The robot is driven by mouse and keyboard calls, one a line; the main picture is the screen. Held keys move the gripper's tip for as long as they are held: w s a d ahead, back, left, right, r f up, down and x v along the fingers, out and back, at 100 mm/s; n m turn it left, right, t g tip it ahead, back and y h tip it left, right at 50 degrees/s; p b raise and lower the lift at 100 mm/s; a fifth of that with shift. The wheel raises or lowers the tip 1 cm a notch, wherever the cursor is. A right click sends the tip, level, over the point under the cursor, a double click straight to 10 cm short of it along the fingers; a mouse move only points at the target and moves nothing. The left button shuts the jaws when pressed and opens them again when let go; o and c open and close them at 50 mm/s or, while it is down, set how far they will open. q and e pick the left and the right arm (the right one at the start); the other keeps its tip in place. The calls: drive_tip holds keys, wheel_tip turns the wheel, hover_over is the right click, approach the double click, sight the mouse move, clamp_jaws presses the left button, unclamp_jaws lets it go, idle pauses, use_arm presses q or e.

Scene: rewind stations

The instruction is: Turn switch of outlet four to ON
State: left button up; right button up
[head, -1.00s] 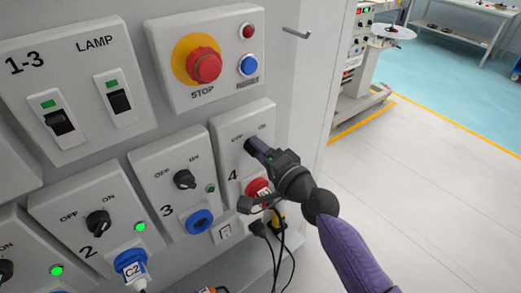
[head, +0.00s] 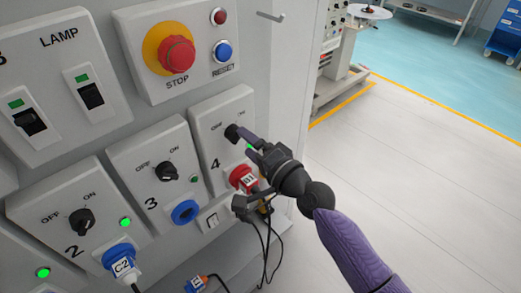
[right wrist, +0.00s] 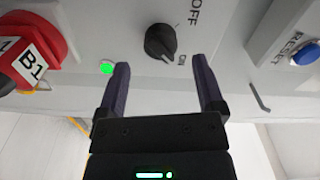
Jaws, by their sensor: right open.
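The outlet four switch (head: 232,132) is a black round knob on a grey panel marked 4. In the right wrist view the knob (right wrist: 160,42) has its pointer end turned toward the ON label. The green lamp (right wrist: 106,68) beside it is lit. My right gripper (head: 246,144) is open and empty, just in front of the panel. In the right wrist view its fingers (right wrist: 162,66) stand apart, short of the knob and not closed on it. My left gripper is not in view.
A red plug marked B1 (head: 244,179) sits in the socket below the knob. Outlet three (head: 166,172) and outlet two (head: 82,222) have their own knobs to the left. The red STOP button (head: 176,54) is above. Open floor lies to the right.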

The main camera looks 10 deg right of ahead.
drive_tip(key=v, duration=0.7)
